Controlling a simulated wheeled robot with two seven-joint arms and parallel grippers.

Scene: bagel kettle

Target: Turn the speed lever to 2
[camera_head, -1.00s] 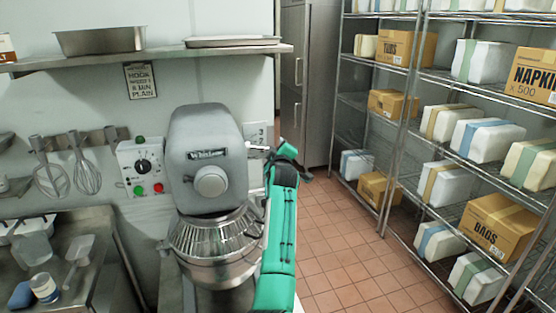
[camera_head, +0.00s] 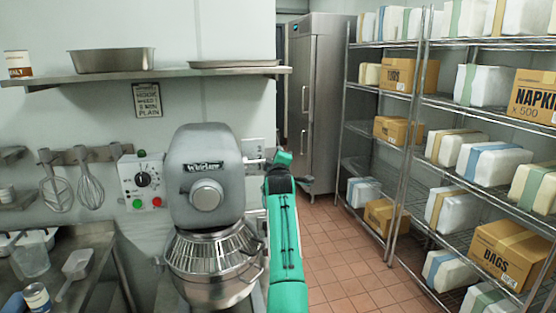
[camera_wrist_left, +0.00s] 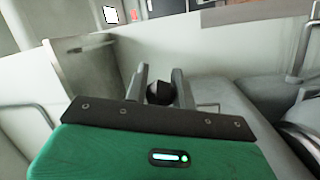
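The grey stand mixer (camera_head: 203,160) stands in front of the wall, with its wire guard and steel bowl (camera_head: 212,290) below the head. My left arm, in green, comes up along the mixer's right side. My left gripper (camera_head: 262,160) is beside the mixer head at its right, small and partly hidden there. In the left wrist view, the two grey fingers of the gripper (camera_wrist_left: 160,88) stand close on both sides of a round black knob (camera_wrist_left: 159,93), apparently the speed lever's end. The lever's shaft and speed marks cannot be made out. My right gripper is not in view.
A control box (camera_head: 142,182) with a black dial and green and red buttons is on the wall left of the mixer. A shelf (camera_head: 170,72) runs above. Wire racks (camera_head: 420,130) with boxes stand at the right, with open tiled floor (camera_head: 335,260) between.

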